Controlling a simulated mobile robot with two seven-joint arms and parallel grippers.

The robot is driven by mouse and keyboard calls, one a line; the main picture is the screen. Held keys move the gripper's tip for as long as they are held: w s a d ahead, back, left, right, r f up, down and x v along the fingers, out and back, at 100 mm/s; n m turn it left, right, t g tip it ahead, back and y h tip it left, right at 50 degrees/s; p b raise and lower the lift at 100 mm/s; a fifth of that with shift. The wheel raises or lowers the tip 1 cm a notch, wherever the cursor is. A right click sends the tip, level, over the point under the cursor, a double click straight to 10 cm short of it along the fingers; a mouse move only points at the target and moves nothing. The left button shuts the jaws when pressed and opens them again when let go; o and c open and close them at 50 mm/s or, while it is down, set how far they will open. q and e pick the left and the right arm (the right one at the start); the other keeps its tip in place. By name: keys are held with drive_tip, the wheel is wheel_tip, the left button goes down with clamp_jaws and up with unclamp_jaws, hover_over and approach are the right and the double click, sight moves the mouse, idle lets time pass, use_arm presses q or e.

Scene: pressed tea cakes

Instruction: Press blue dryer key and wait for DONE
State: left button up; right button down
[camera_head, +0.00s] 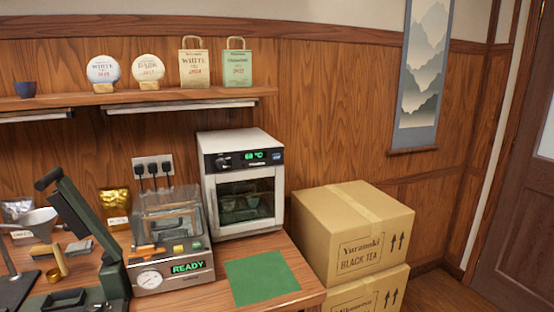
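The white dryer (244,228) stands at the back of the wooden counter, against the wall. Its dark top panel has a black knob (223,161) and a green display (255,156) that reads about 60 °C. A small bluish key (277,155) seems to sit at the right end of this panel, too small to see clearly. Behind the dryer's glass door (245,201), which looks shut, there are blurred dark shapes. No DONE shows on the dryer. Neither of my grippers is in view.
A clear-lidded machine (174,280) with a gauge and a READY display stands left of the dryer. A dark green lever press (84,222) is further left. A green mat (261,280) lies bare in front of the dryer. Cardboard boxes (350,235) stand right of the counter.

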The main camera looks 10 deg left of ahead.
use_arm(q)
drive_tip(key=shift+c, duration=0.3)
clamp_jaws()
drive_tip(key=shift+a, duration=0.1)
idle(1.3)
